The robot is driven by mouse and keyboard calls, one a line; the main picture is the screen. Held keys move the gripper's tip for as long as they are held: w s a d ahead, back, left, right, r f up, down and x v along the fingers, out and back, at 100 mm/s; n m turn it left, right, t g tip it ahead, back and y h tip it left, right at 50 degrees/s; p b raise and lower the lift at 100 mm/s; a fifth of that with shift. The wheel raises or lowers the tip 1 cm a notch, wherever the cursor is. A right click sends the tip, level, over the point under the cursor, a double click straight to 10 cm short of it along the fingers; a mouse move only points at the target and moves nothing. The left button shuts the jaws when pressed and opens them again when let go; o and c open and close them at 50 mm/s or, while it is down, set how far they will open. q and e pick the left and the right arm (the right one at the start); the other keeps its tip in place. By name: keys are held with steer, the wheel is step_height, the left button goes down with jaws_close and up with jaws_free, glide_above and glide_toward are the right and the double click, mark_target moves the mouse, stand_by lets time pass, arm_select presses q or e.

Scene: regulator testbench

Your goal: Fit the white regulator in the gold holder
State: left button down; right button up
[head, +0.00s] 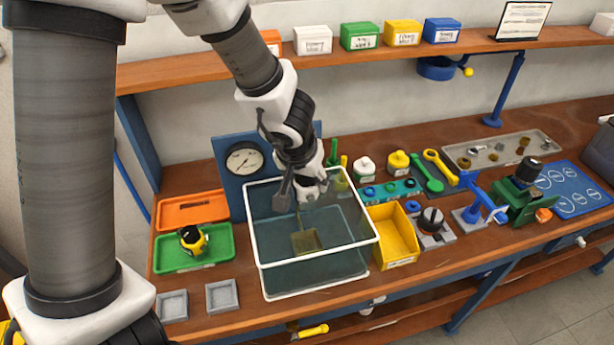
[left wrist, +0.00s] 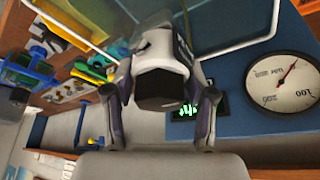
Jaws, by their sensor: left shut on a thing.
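My left gripper (head: 310,188) is over the clear open-topped tank (head: 262,262) with its white rim, beside the blue gauge panel. It is shut on a white thing with a dark blunt end, which looks like the white regulator (left wrist: 165,48); in the left wrist view its body lies between the two fingers (left wrist: 163,100). In the head view the gripper mostly hides it. A dull gold block, likely the gold holder (head: 307,241), sits low inside the tank, below the gripper and apart from it. My right gripper is not in view.
A round gauge (head: 244,159) stands behind the tank. A green tray (head: 165,262) with a black-and-yellow part is at left. A yellow bin (head: 392,243) stands close to the tank's right side. Tools and fixtures crowd the bench at right. A shelf (head: 400,45) runs above.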

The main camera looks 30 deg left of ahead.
arm_select(q)
step_height(320, 180, down, 9)
steer(key=b, duration=0.5)
steer(key=shift+r+b, duration=0.15)
steer(key=shift+b, duration=0.15)
stand_by(6.8)
